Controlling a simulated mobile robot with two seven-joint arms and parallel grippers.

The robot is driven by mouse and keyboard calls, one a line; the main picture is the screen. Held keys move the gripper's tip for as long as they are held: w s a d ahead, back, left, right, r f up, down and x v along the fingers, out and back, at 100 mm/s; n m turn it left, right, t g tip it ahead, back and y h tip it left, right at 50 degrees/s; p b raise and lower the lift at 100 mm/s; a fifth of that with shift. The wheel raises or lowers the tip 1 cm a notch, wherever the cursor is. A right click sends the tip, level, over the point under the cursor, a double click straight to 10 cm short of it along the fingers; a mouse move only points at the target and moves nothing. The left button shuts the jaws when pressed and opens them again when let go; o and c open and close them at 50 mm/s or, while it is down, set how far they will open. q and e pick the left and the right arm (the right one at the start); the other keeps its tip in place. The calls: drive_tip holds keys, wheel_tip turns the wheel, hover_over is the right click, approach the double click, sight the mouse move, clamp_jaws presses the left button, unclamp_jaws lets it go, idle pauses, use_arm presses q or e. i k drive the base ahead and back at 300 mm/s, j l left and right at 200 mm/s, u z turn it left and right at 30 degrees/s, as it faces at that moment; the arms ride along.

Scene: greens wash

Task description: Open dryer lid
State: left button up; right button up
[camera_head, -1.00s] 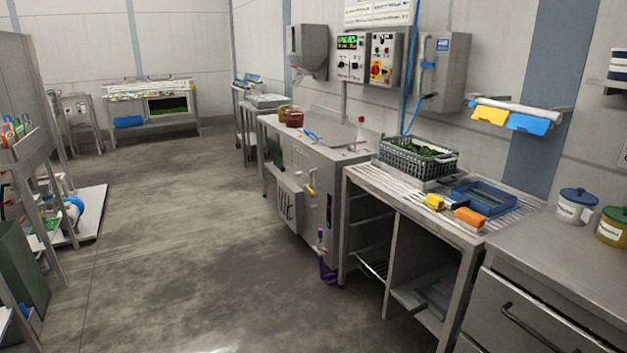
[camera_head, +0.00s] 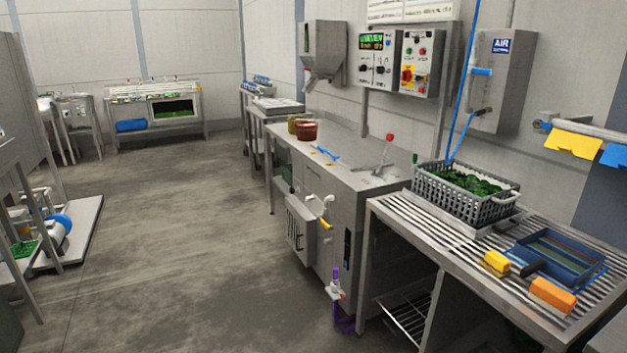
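No part labelled as a dryer can be read. A steel cabinet machine (camera_head: 340,205) stands along the right wall. It has a flat, closed-looking top (camera_head: 345,150). A lever with a red knob (camera_head: 389,137) rises near the right end of the top. A blue handle-like item (camera_head: 326,153) lies on the top toward the left. I cannot tell which part is the dryer lid. Neither of my grippers is in view.
A slatted steel table (camera_head: 450,250) adjoins on the right, holding a grey crate of greens (camera_head: 462,193), a blue tray (camera_head: 560,261), and yellow (camera_head: 496,262) and orange (camera_head: 553,294) blocks. Reddish-brown jar (camera_head: 306,131) sits on the machine's far end.

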sight(354, 157)
drive_tip(key=i+j+z, duration=0.15)
drive_tip(key=i, duration=1.05)
drive_tip(key=i+z, duration=0.15)
drive_tip(key=z, duration=0.15)
drive_tip(key=i+z, duration=0.1)
drive_tip(key=z, duration=0.15)
drive_tip(key=i+j+z, duration=0.1)
drive_tip(key=j+z, duration=0.55)
drive_tip(key=z, duration=0.15)
drive_tip(key=j+z, duration=0.35)
drive_tip(key=j, duration=0.45)
drive_tip(key=j+z, duration=0.1)
drive_tip(key=j, duration=0.7)
drive_tip(key=j+z, duration=0.1)
drive_tip(key=j, duration=0.7)
drive_tip(key=k+l, duration=0.05)
drive_tip(key=k, duration=0.05)
